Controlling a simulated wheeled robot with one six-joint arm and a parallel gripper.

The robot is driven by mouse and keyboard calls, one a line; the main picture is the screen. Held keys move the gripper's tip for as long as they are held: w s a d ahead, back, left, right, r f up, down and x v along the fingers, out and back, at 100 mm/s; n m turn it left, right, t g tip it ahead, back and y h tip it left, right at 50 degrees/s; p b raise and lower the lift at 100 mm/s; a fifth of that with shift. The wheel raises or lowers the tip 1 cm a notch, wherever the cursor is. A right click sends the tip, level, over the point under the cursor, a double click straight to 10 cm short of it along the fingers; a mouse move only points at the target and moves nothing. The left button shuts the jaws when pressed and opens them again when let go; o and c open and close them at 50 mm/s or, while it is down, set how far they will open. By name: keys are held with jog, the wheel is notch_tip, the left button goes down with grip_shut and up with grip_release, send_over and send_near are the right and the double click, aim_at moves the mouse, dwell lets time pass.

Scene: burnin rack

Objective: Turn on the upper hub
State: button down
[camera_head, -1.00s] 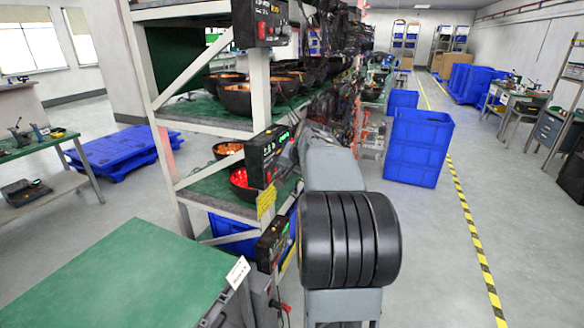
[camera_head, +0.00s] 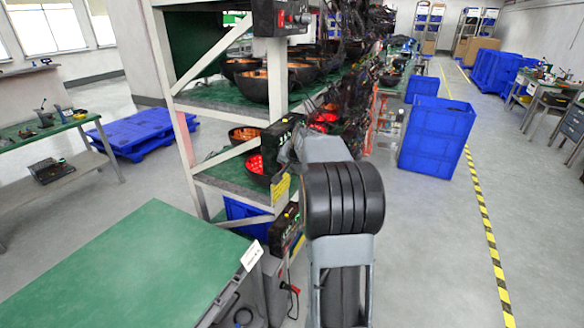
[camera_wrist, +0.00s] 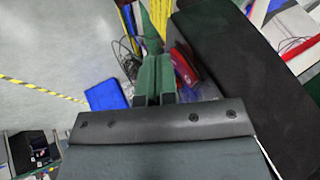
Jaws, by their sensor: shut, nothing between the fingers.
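Black hub boxes hang one above another on the white rack post in the head view. The top hub (camera_head: 281,17) has a red switch and is partly cut off by the frame's top edge. A middle hub (camera_head: 270,148) has a green-lit display and is partly covered by my arm. A lower hub (camera_head: 285,230) hangs below it. In the wrist view my gripper (camera_wrist: 155,72) is shut and empty. A large black box (camera_wrist: 245,65) with a red switch (camera_wrist: 185,64) lies close to the right of the fingers. I cannot tell whether they touch.
The rack's shelves (camera_head: 232,183) hold dark bowls, some glowing red or orange, with dense cables behind. A green-topped bench (camera_head: 140,265) stands at front left. Blue crates (camera_head: 436,138) stand right of the rack. The floor aisle at right is clear.

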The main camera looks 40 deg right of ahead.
jog(key=shift+w+a+f, duration=0.1)
jog(key=shift+w, duration=0.15)
dwell(0.3)
jog(key=shift+r+p, duration=0.45)
jog(key=shift+r, duration=0.45)
jog(key=s+r+b, duration=0.2)
jog(key=s+r, duration=0.6)
jog(key=s, duration=0.1)
jog(key=shift+s+d+r+b, duration=0.2)
jog(key=shift+d+b, duration=0.1)
jog(key=shift+d, duration=0.15)
